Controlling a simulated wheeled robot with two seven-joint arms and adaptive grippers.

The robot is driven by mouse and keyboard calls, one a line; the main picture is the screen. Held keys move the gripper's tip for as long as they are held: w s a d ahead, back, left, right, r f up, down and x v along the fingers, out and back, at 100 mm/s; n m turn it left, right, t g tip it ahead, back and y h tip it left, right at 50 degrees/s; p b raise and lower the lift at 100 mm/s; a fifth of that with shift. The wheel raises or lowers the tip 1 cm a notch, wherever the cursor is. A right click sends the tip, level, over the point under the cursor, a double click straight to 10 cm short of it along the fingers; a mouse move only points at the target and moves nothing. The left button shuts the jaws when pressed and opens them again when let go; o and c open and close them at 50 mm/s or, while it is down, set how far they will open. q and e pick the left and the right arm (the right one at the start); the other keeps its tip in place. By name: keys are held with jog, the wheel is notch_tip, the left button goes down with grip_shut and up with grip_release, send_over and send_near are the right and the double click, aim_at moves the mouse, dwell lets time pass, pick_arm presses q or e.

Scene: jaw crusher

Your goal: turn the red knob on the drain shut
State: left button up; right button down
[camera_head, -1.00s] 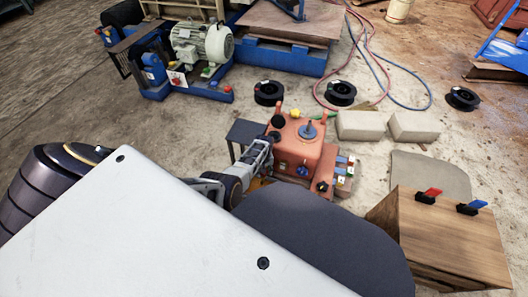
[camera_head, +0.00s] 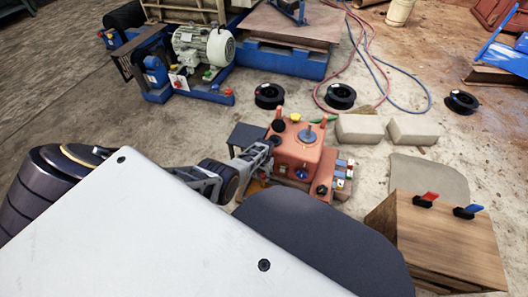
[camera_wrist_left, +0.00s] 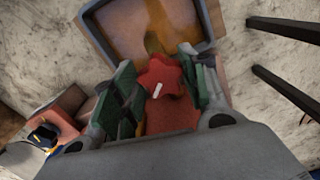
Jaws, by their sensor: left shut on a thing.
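The red knob (camera_wrist_left: 160,78), star-shaped with a white mark, sits between the two green-padded fingers of my left gripper (camera_wrist_left: 158,70) in the left wrist view. The gripper is shut on it, with a finger on each side. The white mark slants in the picture. The knob is on a red drain body (camera_wrist_left: 172,115) whose lower part the gripper hides. In the head view my left gripper (camera_head: 263,152) is at the left side of the orange-red housing (camera_head: 298,152), and the knob is hidden there. My right gripper is not in view.
A grey-rimmed tray (camera_wrist_left: 213,22) with brownish contents lies beyond the knob. A small dark stand (camera_head: 246,135) is close behind my left gripper. A wooden box (camera_head: 440,240) with red and blue levers stands at right. Black spools and pale blocks (camera_head: 357,128) lie behind.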

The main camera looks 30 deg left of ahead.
pick_arm(q)
jog(key=m, duration=0.4)
jog(key=shift+a, duration=0.1)
jog(key=shift+a+m, duration=0.1)
jog(key=shift+m, duration=2.2)
jog(key=o, duration=1)
jog(key=shift+o, duration=0.2)
jog(key=shift+w+r, duration=0.1)
jog(key=shift+r, duration=0.3)
